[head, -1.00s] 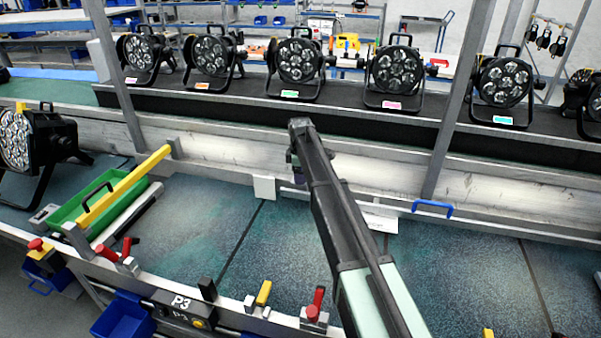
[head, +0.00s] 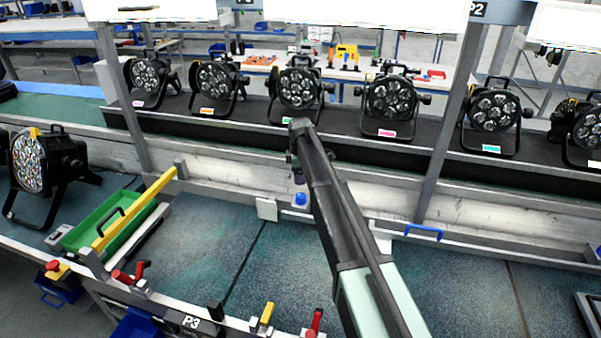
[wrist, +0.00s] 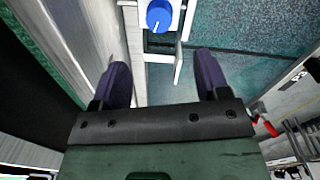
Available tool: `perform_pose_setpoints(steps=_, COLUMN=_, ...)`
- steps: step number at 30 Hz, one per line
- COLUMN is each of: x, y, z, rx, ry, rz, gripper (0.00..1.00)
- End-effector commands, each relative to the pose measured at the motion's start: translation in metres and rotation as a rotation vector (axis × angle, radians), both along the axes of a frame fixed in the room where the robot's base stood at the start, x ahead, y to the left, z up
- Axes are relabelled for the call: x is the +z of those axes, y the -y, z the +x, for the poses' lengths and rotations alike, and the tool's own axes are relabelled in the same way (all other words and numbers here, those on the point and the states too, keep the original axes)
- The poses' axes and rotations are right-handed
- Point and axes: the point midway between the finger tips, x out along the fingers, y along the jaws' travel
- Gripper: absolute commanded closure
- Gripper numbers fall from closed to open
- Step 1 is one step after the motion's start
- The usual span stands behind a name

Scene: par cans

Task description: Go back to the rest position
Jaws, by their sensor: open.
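My gripper (wrist: 163,80) is open and empty in the wrist view, its two dark fingers spread wide. Beyond the fingertips is a blue knob (wrist: 159,15) on a small light bracket at the bench's back rail. The knob also shows in the head view (head: 300,199), just below the end of my arm. In the head view my arm reaches over the workbench (head: 210,245) toward the back rail; the fingers are mostly hidden there. The knob and the fingers look apart.
Several par cans (head: 298,88) stand in a row on the dark shelf behind the bench. Another par can (head: 48,165) stands at the left. A yellow bar (head: 135,208) crosses a green tray (head: 88,230). Uprights (head: 448,125) rise behind. Red and yellow clamps (head: 265,314) line the front edge.

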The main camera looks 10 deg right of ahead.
Motion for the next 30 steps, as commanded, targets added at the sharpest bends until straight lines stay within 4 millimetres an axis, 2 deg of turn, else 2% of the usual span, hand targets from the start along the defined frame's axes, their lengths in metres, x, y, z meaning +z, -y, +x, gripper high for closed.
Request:
perform_pose_setpoints(steps=7, x=-0.002, y=0.000, z=0.000, rx=-0.034, ry=0.000, rz=0.002, gripper=0.31)
perform_pose_setpoints(steps=9, x=-0.002, y=0.000, z=-0.001, rx=-0.137, ry=-0.001, rz=0.007, gripper=0.31)
perform_pose_setpoints(steps=11, x=-0.002, y=0.000, z=-0.017, rx=-0.292, ry=-0.005, rz=0.016, gripper=0.31)
perform_pose_setpoints(steps=14, x=-0.002, y=0.000, z=-0.103, rx=-0.654, ry=-0.015, rz=0.032, gripper=0.31)
perform_pose_setpoints(steps=15, x=-0.002, y=0.001, z=-0.142, rx=-0.799, ry=-0.020, rz=0.036, gripper=0.31)
perform_pose_setpoints(steps=17, x=-0.002, y=0.001, z=-0.201, rx=-0.991, ry=-0.025, rz=0.042, gripper=0.31)
perform_pose_setpoints(steps=18, x=-0.002, y=0.001, z=-0.238, rx=-1.102, ry=-0.028, rz=0.045, gripper=0.31)
perform_pose_setpoints(steps=21, x=-0.002, y=0.002, z=-0.320, rx=-1.297, ry=-0.034, rz=0.046, gripper=0.31)
perform_pose_setpoints(steps=24, x=-0.002, y=0.002, z=-0.372, rx=-1.356, ry=-0.038, rz=0.046, gripper=0.31)
perform_pose_setpoints(steps=25, x=-0.002, y=0.003, z=-0.381, rx=-1.355, ry=-0.038, rz=0.046, gripper=0.31)
perform_pose_setpoints(steps=27, x=-0.002, y=0.003, z=-0.393, rx=-1.354, ry=-0.038, rz=0.046, gripper=0.31)
perform_pose_setpoints(steps=30, x=-0.002, y=0.003, z=-0.393, rx=-1.353, ry=-0.038, rz=0.046, gripper=0.31)
